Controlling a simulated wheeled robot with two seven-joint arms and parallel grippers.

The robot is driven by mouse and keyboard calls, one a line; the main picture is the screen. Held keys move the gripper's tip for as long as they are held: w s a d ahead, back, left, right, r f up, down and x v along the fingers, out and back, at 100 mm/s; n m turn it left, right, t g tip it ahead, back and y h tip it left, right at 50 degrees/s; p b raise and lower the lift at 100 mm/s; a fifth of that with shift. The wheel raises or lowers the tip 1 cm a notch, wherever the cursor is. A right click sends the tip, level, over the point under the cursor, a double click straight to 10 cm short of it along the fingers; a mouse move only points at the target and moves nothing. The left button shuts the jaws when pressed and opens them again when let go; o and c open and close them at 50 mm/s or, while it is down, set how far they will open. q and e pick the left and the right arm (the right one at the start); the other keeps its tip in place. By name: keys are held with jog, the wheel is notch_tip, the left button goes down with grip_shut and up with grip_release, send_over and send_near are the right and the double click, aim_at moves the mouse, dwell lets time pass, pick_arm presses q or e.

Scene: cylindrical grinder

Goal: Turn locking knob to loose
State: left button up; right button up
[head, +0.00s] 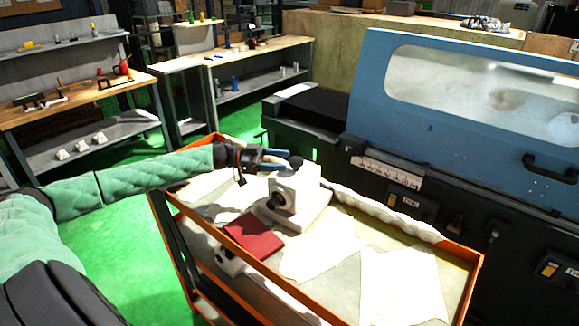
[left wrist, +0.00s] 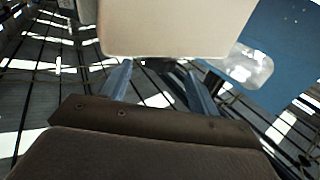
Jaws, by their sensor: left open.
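A white block-shaped device (head: 299,187) stands on the orange-edged cart. A black round knob-like part (head: 276,202) sticks out of its near left side; I cannot tell whether this is the locking knob or how it is set. My left gripper (head: 284,160) is at the upper far-left side of the device, its blue-grey fingers pointing right. In the left wrist view, the open left gripper (left wrist: 160,82) has a cream block face (left wrist: 175,28) just beyond it. A dark part (left wrist: 160,64) shows below that face, between the fingers; contact cannot be told. My right gripper is out of view.
A dark red booklet (head: 254,236) and white sheets (head: 402,285) lie on the cart. The cart's orange rim (head: 400,236) runs alongside a large grinder with a blue cover (head: 450,120). Workbenches (head: 262,62) stand at the back left; green floor is clear to the left.

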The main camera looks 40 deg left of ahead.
pick_arm(q)
jog(key=shift+b+v, duration=0.4)
jog(key=shift+v, duration=0.8)
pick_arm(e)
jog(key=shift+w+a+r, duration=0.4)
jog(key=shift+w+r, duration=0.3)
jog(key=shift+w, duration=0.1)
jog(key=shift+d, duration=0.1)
